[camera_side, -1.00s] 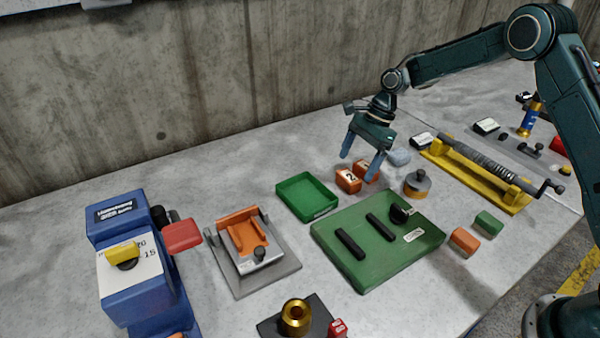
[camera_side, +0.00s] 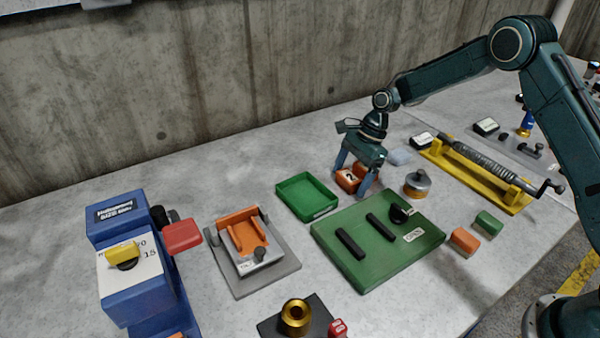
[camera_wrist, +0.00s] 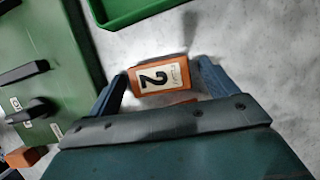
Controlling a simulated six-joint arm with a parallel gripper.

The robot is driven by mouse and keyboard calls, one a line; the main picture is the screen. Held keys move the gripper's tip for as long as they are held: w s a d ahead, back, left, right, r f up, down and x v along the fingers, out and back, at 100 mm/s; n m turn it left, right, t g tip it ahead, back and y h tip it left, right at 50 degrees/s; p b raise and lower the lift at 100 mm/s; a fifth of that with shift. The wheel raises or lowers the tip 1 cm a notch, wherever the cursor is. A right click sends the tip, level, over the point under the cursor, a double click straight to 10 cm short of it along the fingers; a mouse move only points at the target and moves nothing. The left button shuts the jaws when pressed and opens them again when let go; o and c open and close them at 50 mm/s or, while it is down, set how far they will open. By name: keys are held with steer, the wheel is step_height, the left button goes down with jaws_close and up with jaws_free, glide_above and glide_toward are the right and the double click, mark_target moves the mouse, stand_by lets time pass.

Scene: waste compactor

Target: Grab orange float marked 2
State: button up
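The orange float marked 2 (camera_side: 348,179) stands on the grey table, just right of the green tray. Its white label with a black 2 also shows in the wrist view (camera_wrist: 160,78). My gripper (camera_side: 352,183) is lowered around it, with one blue finger on either side. In the wrist view the fingers (camera_wrist: 160,86) are open, and gaps show between them and the float. A second orange block (camera_side: 360,170) sits close behind the float and is partly hidden by my gripper.
The empty green tray (camera_side: 333,208) is close on the left. A green panel (camera_side: 345,268) with black bars lies in front. A grey and orange round part (camera_side: 417,184) stands to the right. Orange (camera_side: 465,241) and green (camera_side: 488,223) blocks lie further right.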

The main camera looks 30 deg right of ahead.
mark_target(351, 175)
steer(key=c, duration=1)
steer(key=shift+c, duration=0.2)
steer(key=shift+r, duration=0.15)
step_height(351, 175, up, 10)
